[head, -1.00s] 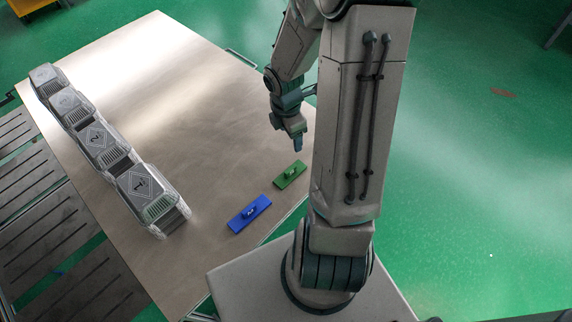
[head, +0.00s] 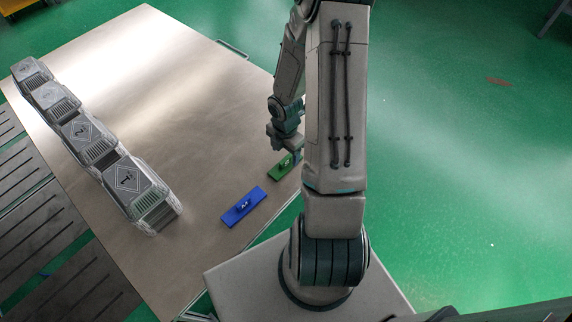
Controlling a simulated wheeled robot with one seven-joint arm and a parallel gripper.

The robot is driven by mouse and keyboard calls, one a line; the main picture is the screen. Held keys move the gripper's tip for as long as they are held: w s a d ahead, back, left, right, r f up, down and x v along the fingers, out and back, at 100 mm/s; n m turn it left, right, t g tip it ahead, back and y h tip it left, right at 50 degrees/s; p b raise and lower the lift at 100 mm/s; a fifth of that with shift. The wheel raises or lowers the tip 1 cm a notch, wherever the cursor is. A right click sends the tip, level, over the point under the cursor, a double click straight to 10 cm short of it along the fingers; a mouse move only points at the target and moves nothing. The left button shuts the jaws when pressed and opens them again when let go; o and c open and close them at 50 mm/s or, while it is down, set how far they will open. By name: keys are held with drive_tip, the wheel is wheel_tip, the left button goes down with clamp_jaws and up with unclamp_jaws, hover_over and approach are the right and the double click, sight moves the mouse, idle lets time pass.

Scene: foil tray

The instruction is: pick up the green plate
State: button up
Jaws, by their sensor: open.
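The green plate (head: 280,168) lies flat on the table near its right edge, in the head view. It is a small rectangle with a raised knob on top. My gripper (head: 290,157) is just above and beside the plate's right part and covers some of it. I cannot tell whether it touches the plate. The gripper is open with nothing seen in it; its fingertips are small and partly hidden by my arm.
A blue plate (head: 244,206) with a knob lies on the table (head: 180,110), lower left of the green one. A row of grey numbered boxes (head: 134,184) stands along the table's left side. The middle of the table is clear.

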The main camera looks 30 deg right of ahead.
sight(285, 159)
wheel_tip(285, 159, down, 5)
drive_tip(key=shift+w+r+b, duration=0.1)
drive_tip(key=shift+w+b, duration=0.05)
drive_tip(key=shift+b, duration=0.35)
drive_tip(key=c, duration=1.1)
drive_tip(key=shift+r, duration=0.1)
drive_tip(key=shift+r, duration=0.6)
wheel_tip(285, 159, up, 3)
drive_tip(key=shift+d+r+p, duration=0.1)
drive_tip(key=shift+p, duration=0.65)
drive_tip(key=s+d+r+p, duration=0.3)
drive_tip(key=s+d+r, duration=0.3)
drive_tip(key=s+d, duration=0.2)
drive_tip(key=shift+r, duration=0.3)
